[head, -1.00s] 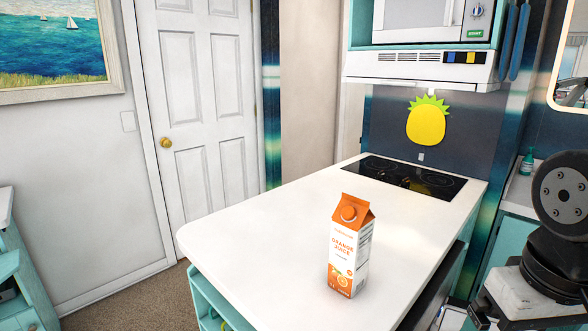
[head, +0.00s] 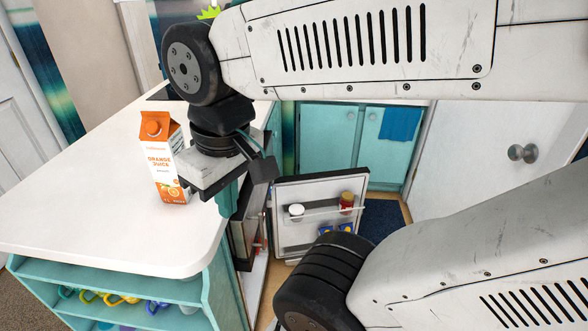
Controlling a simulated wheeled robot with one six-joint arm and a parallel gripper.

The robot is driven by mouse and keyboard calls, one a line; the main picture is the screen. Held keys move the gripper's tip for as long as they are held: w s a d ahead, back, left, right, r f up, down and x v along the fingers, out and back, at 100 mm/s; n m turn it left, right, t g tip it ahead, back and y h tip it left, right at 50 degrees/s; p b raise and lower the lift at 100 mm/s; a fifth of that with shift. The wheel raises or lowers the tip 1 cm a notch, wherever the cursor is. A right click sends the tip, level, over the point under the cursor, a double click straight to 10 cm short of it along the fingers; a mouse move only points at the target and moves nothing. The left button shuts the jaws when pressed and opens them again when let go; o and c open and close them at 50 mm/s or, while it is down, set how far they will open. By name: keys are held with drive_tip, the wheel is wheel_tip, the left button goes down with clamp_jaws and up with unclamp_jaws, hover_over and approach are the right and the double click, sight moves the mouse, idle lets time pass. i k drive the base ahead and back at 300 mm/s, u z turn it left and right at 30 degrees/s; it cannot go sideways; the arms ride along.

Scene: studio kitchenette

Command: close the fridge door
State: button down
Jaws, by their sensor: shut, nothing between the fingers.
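The fridge door (head: 310,188) stands open below the counter, its inner side facing me. Its shelves hold a white-lidded jar (head: 296,211), a red-lidded jar (head: 346,201) and small blue items at the bottom. The fridge body (head: 243,235) is under the counter to the left of the door, and mostly hidden by the counter edge. My arm hides part of the door's lower edge.
An orange juice carton (head: 158,165) stands on the white counter (head: 90,215), close to my gripper. Teal cabinets (head: 330,138) with a blue towel (head: 400,124) are behind the door. A dark mat (head: 383,222) lies on the floor, and a white door (head: 480,150) is at right.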

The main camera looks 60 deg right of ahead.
sight(320, 194)
drive_tip(key=u, duration=0.45)
drive_tip(key=i, duration=0.3)
drive_tip(key=z, duration=1.55)
drive_tip(key=k, duration=0.05)
drive_tip(key=z, duration=0.45)
